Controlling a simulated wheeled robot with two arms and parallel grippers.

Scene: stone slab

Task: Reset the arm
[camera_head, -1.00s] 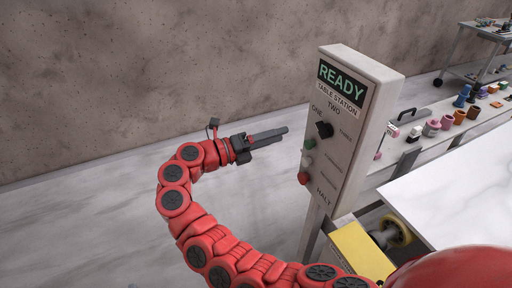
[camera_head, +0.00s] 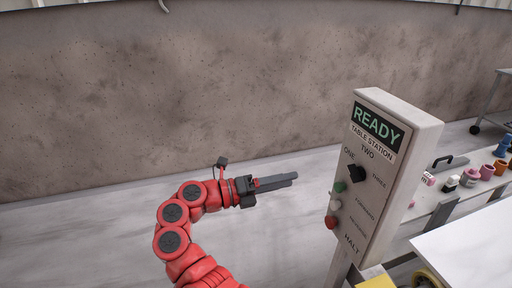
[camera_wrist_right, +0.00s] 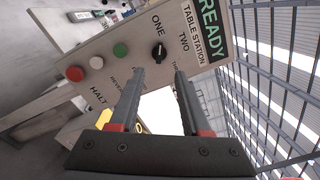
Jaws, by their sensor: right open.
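My right gripper (camera_head: 292,180) is at the end of the red arm, to the left of the control panel (camera_head: 415,150). It is open and empty, and its fingers point toward the panel with a gap between. In the right wrist view, the two fingers (camera_wrist_right: 160,77) are apart, with the panel face (camera_wrist_right: 180,22) beyond them. The panel has a black selector knob (camera_head: 357,174), a green button (camera_head: 340,187), a white button (camera_head: 335,205) and a red button (camera_head: 331,222). Its top sign reads READY (camera_head: 377,125). My left gripper is not in view.
A white table (camera_head: 470,250) stands at the lower right. Behind it, a bench holds several small cups and a black-handled item (camera_head: 445,163). A concrete wall (camera_head: 200,90) runs across the back. The pale floor (camera_head: 80,235) left of my arm is clear.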

